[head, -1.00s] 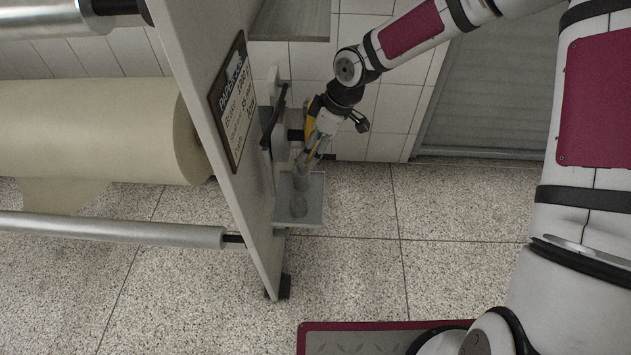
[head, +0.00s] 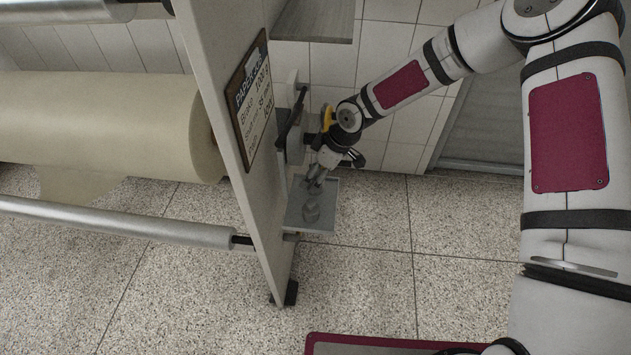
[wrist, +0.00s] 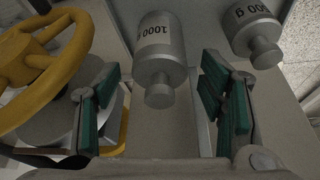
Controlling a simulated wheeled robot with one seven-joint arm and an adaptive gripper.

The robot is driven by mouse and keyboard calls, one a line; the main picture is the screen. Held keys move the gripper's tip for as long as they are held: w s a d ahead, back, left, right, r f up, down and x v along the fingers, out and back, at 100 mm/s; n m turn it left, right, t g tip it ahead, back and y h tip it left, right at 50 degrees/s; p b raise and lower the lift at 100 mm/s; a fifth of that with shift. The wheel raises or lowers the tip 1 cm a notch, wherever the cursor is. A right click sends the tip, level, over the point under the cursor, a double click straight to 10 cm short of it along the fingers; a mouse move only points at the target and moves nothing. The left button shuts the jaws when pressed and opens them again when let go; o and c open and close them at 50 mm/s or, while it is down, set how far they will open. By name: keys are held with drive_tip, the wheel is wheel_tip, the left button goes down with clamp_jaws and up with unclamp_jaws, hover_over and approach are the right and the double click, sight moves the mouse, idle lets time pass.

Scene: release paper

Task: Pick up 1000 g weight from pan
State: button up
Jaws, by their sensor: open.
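The 1000 g weight (wrist: 160,50), a grey metal cylinder with a narrower knob, lies between my gripper's fingers in the wrist view, its label upside down. My gripper (wrist: 160,72) is open, with green pads on both sides of the weight and visible gaps to it. A 500 g weight (wrist: 255,32) is to the right, outside the right finger. In the head view my gripper (head: 316,180) is at the far part of the square grey pan (head: 326,222). A weight shows on the pan in front of it; which one I cannot tell.
A yellow handwheel (wrist: 40,62) is close beside my left finger. The machine's side panel (head: 262,190) with a sign (head: 249,98) borders the pan on the left. A paper roll (head: 100,125) is beyond it. Floor (head: 450,225) right of the pan is clear.

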drive_tip(key=x, duration=0.4)
drive_tip(key=shift+d+b, duration=0.1)
drive_tip(key=shift+b, duration=0.2)
drive_tip(key=shift+c, duration=0.4)
